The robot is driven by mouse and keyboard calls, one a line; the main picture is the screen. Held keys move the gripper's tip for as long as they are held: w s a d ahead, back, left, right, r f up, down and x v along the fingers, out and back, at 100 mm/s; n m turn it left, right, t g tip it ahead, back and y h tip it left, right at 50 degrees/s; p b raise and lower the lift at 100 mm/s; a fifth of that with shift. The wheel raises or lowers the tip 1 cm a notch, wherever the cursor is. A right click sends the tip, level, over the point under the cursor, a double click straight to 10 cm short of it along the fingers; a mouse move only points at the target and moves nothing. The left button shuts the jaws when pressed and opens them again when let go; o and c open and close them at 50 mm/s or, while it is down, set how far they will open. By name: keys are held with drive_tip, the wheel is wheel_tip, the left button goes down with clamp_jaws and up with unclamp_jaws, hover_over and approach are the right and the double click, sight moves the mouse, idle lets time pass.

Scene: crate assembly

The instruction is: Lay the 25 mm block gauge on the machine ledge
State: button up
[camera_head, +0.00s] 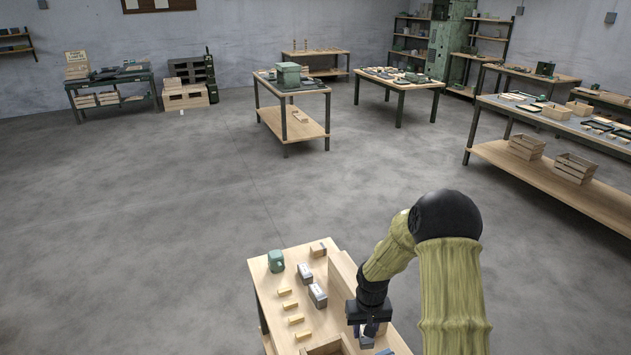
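My gripper (366,338) hangs over the right part of the near wooden bench (266,291), pointing down. Its fingers are small and dark, with bluish-grey pieces at the tips; I cannot tell whether they hold anything. Two grey blocks with pale tops, a farther one (305,273) and a nearer one (318,295), stand on the bench to the left of my gripper. I cannot read any size on them, so I cannot tell which thing is the 25 mm block gauge. A tall green machine (456,42) stands at the back wall; I cannot make out its ledge.
Several small yellowish pieces (284,292), a green object (276,261) and a wooden block (318,249) share the near bench. A wooden box (325,347) shows at the bottom edge. Loaded tables stand at the back and right (600,143). The grey floor (130,230) at left is clear.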

drive_tip(key=shift+w+d+r+m, duration=0.1)
drive_tip(key=shift+d+r+m, duration=0.1)
drive_tip(key=shift+d, duration=0.2)
drive_tip(key=shift+w+d+r+m, duration=0.1)
drive_tip(key=shift+d+m, duration=0.1)
drive_tip(key=shift+d, duration=0.15)
drive_tip(key=shift+w+d+f, duration=0.1)
drive_tip(key=shift+d+f, duration=0.05)
drive_tip(key=shift+d, duration=0.1)
drive_tip(key=shift+f, duration=0.1)
drive_tip(key=s+f, duration=0.4)
drive_tip(key=f, duration=0.1)
drive_tip(key=shift+s+f, duration=0.2)
drive_tip(key=shift+s, duration=0.05)
drive_tip(key=shift+r, duration=0.1)
